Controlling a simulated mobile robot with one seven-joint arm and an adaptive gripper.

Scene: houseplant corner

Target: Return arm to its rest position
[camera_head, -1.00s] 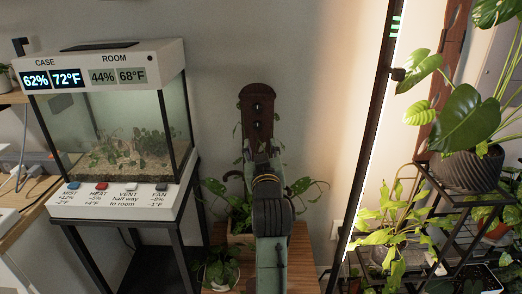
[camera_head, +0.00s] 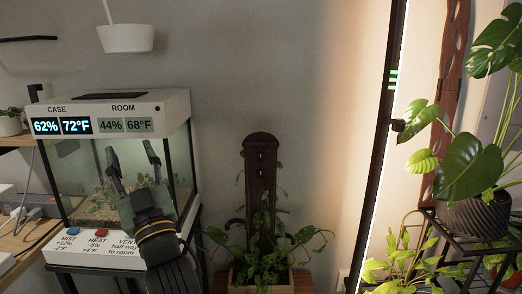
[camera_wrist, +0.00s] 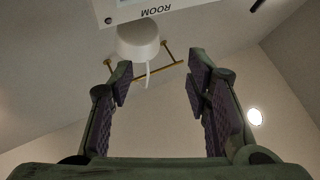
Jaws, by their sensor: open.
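My gripper (camera_head: 134,168) is in front of the terrarium case (camera_head: 88,160) in the head view, its two fingers pointing up and spread apart. It is open, with nothing between the fingers. In the wrist view, my gripper (camera_wrist: 158,85) also shows both fingers apart, with ceiling and wall beyond them. My arm hides part of the case's glass and the right part of its button panel. The case's top display reads 62% and 72°F for CASE, 44% and 68°F for ROOM.
The MIST button (camera_head: 73,232) and HEAT button (camera_head: 109,229) are near my gripper's left. A white hanging pot (camera_head: 126,39) is above the case. A potted plant with a brown support (camera_head: 260,185) stands right of the case. A plant rack (camera_head: 470,235) is at the right.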

